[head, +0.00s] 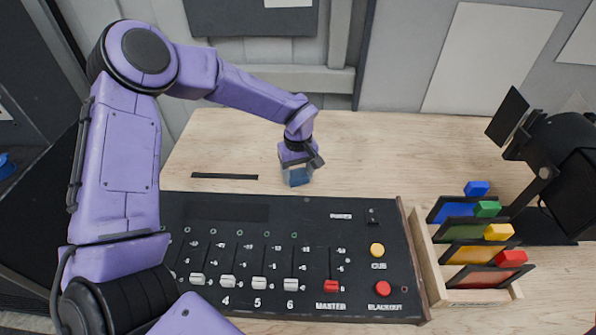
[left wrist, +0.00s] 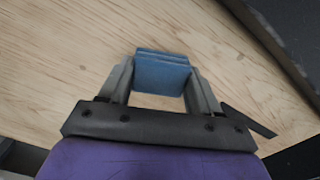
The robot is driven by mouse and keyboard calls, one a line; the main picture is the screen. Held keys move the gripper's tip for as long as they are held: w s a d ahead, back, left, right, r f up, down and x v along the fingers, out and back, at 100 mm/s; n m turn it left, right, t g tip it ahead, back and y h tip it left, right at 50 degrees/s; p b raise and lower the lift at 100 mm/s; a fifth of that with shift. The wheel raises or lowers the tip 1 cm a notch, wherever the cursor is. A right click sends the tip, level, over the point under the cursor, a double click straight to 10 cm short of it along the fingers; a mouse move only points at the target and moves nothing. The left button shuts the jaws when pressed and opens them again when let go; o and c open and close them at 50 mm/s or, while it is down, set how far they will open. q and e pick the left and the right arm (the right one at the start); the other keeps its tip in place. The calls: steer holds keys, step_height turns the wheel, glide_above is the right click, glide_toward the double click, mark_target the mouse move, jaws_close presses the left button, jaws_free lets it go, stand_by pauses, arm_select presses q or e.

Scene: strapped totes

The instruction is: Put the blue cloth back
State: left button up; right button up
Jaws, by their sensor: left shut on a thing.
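The blue cloth (head: 299,177) is a small folded pad at the middle of the wooden table, just behind the black control desk. My left gripper (head: 298,168) points down and is shut on it. In the left wrist view the cloth (left wrist: 162,74) sits between the two fingertips, with its folded layers showing at the top edge. I cannot tell whether it touches the table or hangs just above it. My right gripper is out of view.
The control desk (head: 210,258) has sliders and two round buttons. A wooden rack (head: 437,282) at right holds coloured framed sheets with tabs. A black lamp-like object (head: 570,155) stands beyond it. A thin black strip (head: 225,176) lies left of the cloth. The back right tabletop (head: 400,140) is clear.

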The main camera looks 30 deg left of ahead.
mark_target(297, 175)
arm_select(q)
steer(key=o, duration=0.9)
steer(key=shift+s, duration=0.2)
steer(key=shift+o, duration=0.2)
steer(key=shift+w, duration=0.1)
steer(key=shift+r, duration=0.3)
step_height(297, 175, up, 12)
steer(key=b, duration=0.1)
steer(key=shift+f+b, duration=0.2)
steer(key=shift+b, duration=0.2)
